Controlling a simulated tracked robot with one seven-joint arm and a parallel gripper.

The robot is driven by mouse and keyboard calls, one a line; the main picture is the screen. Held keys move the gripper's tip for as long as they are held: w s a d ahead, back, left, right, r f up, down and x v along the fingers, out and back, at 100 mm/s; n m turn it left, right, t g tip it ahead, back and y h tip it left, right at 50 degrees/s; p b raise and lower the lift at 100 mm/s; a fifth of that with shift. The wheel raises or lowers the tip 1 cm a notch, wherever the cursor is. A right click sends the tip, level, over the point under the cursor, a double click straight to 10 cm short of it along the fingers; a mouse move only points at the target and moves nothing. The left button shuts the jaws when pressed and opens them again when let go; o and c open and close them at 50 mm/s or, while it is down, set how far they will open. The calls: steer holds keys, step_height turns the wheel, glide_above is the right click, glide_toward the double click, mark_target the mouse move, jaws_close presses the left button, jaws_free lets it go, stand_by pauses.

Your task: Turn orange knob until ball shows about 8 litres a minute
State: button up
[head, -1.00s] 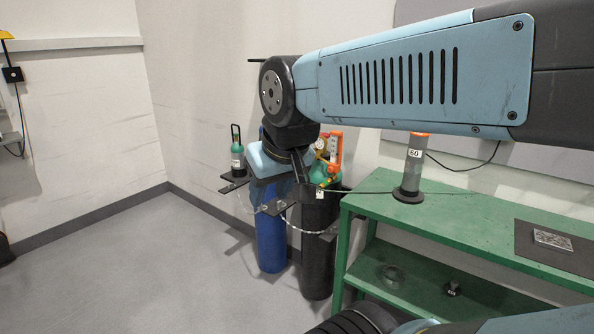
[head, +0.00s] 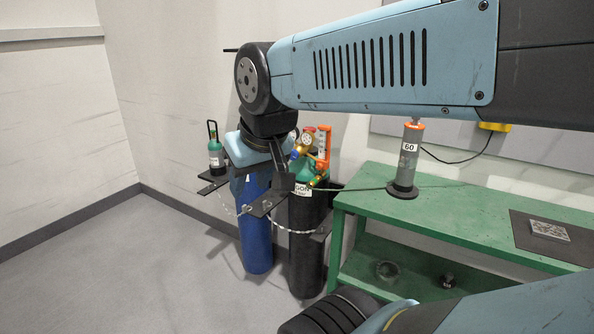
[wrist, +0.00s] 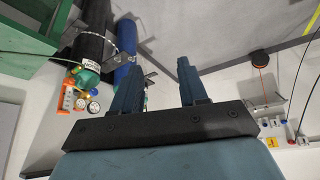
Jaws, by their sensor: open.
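An orange-framed flowmeter (head: 322,146) stands on the regulator at the top of the black argon cylinder (head: 305,245). It also shows in the wrist view (wrist: 68,98), left of my fingers, with round gauges beside it. Its orange knob is too small to pick out surely. The ball and scale cannot be read. My gripper (head: 283,182) hangs in front of and left of the regulator, apart from it. In the wrist view my gripper (wrist: 158,68) has its two fingers wide apart, with nothing between them.
A blue cylinder (head: 256,235) stands left of the black one, with a bracket and chain around them. The green bench (head: 455,208) stands close on the right and carries a grey post (head: 408,160). Floor at left is clear.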

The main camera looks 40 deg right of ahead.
steer(key=shift+o, duration=1.1)
steer(key=shift+w, duration=0.4)
steer(key=w+d+f+m+t+h, duration=0.1)
steer(key=w+d+f+m, duration=0.15)
steer(key=w, duration=0.65)
steer(key=w+d+f+m+t, duration=0.2)
steer(key=w+d+f, duration=0.15)
steer(key=w, duration=0.65)
steer(key=w+d+f+m+t+h, duration=0.1)
steer(key=w+d+f+m, duration=0.2)
steer(key=w, duration=0.6)
steer(key=m+g+h, duration=0.3)
steer(key=m+h, duration=0.2)
steer(key=h, duration=1)
glide_toward(318, 168)
steer(key=x, duration=0.8)
steer(key=shift+s, duration=0.1)
